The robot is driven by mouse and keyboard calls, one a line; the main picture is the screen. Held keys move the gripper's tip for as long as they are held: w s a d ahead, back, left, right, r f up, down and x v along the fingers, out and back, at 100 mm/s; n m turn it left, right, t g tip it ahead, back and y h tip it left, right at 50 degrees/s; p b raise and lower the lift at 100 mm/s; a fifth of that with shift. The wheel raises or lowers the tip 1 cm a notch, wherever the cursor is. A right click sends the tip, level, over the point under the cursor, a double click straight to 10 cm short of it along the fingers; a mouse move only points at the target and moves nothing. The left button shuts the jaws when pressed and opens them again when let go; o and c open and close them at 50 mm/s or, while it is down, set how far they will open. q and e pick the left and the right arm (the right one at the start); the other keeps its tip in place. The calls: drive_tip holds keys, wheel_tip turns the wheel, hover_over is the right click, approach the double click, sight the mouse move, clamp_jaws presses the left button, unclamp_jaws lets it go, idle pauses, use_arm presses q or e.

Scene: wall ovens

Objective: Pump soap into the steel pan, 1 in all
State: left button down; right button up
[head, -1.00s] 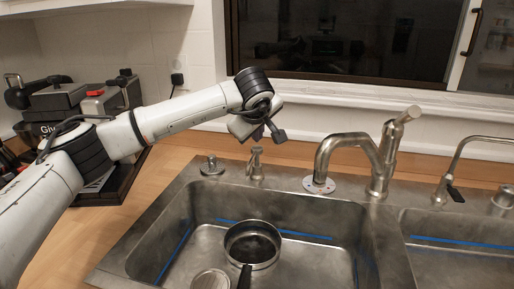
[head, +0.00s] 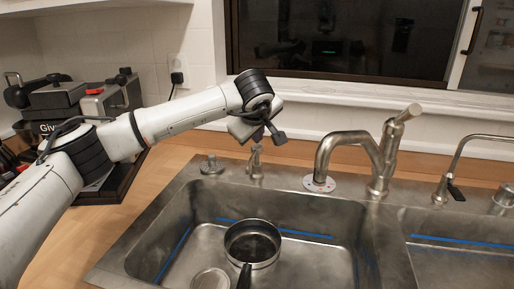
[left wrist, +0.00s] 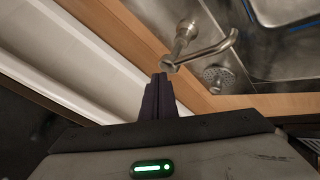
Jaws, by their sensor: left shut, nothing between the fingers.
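The steel pan (head: 270,262) sits in the left sink basin, its dark handle toward me. The small steel soap pump (head: 256,163) stands on the sink's back rim, behind the basin and the pan. My left gripper (head: 277,137) is shut and empty just above the pump and slightly to its right. In the left wrist view, the closed dark fingers (left wrist: 162,80) point at the top of the soap pump (left wrist: 186,38), with its spout reaching right. Whether they touch it I cannot tell. My right gripper is not in view.
A large steel faucet (head: 380,160) stands right of the pump, and a thin spout (head: 452,165) farther right. A low round fitting (head: 211,165) is left of the pump. Dark appliances (head: 75,105) stand on the wooden counter at left. A white window sill runs behind.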

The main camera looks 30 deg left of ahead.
sight(257, 148)
use_arm(q)
drive_tip(key=shift+s+f+b, duration=0.1)
drive_tip(key=shift+f+b, duration=0.75)
drive_tip(key=shift+f, duration=0.5)
idle(1.1)
drive_tip(key=shift+r+p, duration=1.15)
drive_tip(key=shift+r, duration=0.55)
drive_tip(key=shift+r+p, duration=1.85)
drive_tip(key=shift+r, duration=0.75)
drive_tip(key=shift+f, duration=0.15)
